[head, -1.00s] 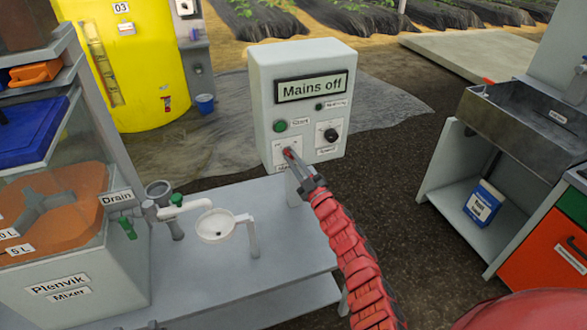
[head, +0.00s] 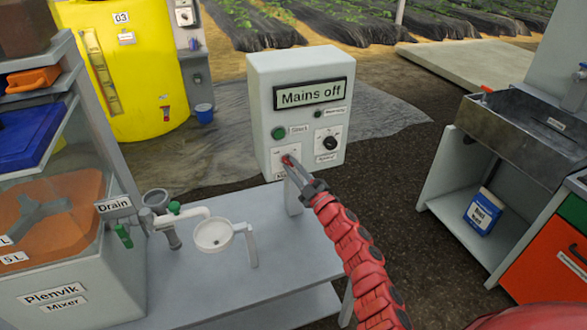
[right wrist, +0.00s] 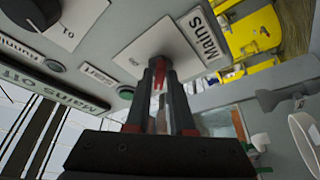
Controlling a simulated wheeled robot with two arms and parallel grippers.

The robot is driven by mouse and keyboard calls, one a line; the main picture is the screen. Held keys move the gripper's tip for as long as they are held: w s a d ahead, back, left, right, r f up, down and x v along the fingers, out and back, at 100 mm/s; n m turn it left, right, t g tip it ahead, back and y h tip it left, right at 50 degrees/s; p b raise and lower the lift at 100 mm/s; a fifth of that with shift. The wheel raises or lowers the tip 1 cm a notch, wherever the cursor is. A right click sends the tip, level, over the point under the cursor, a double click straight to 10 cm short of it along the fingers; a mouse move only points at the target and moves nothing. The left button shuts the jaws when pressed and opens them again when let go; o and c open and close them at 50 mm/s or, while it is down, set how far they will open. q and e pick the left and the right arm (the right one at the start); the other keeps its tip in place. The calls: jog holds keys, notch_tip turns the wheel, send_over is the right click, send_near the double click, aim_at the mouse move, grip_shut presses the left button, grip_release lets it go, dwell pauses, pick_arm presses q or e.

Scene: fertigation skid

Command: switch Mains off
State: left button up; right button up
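The white control box (head: 262,110) stands on the grey bench, and its display (head: 311,94) reads "Mains off". The Mains switch plate (head: 281,153) is at the box's lower left; its red handle (right wrist: 156,76) shows in the right wrist view beside the "MAINS" label (right wrist: 203,35). My right gripper (head: 291,163) reaches up to this switch. In the right wrist view its fingers (right wrist: 158,75) are close together on either side of the red handle. The fingers hide part of the switch, so its exact angle is unclear. My left gripper is not in view.
A green Start button (head: 278,133) and a black Speed knob (head: 330,143) sit near the switch. The Plenvik mixer (head: 55,296), Drain valve and white funnel (head: 213,234) are left on the bench. A metal sink (head: 500,122) stands at right.

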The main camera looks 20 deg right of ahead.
jog(key=shift+o, duration=1.4)
jog(key=b+v, duration=0.1)
jog(key=v, duration=1.6)
jog(key=shift+f+b, duration=0.15)
jog(key=shift+b, duration=0.25)
jog(key=shift+s+d+y, duration=0.1)
jog(key=shift+s+y, duration=0.05)
jog(key=shift+y, duration=0.15)
